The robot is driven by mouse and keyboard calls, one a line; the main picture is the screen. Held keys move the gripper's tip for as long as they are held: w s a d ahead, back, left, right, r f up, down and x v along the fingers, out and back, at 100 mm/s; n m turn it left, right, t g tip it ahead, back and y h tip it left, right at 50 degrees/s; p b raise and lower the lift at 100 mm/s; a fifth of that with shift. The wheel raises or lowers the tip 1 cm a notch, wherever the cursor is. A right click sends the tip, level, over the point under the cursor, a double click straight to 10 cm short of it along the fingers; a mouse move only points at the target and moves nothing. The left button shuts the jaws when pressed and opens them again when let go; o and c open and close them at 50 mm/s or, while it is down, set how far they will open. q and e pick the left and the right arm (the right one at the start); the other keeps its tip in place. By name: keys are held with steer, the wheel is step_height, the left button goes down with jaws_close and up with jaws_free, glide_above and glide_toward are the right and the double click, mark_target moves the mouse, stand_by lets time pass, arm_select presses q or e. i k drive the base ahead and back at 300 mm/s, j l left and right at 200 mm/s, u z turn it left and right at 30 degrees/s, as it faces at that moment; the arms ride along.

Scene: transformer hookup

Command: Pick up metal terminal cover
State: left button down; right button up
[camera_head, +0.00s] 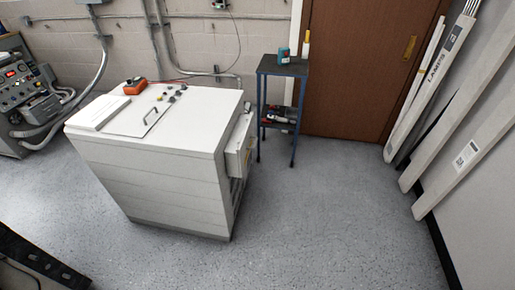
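A flat pale metal panel with a dark loop handle, which looks like the terminal cover (133,121), lies on top of the white transformer cabinet (150,178). It is left of the middle of the head view. Several small dark and coloured terminals or knobs (171,98) show just behind and right of the panel.
A white slab-like piece (97,112) and an orange device (135,86) are also on the cabinet top. A blue stand (282,67) with tools is behind right. Long boxes (463,160) lean at the right wall. Floor (330,220) in front is clear.

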mark_target(244, 149)
steer(key=i+l+u, duration=0.4)
steer(key=l, duration=0.2)
steer(key=i+l+u, duration=0.4)
steer(key=l, duration=0.3)
steer(key=i+l+u, duration=0.2)
steer(key=l, duration=0.2)
steer(key=l+u, duration=0.2)
steer(key=l, duration=0.15)
steer(key=i+l+u, duration=0.2)
steer(key=l, duration=0.25)
steer(key=k, duration=0.1)
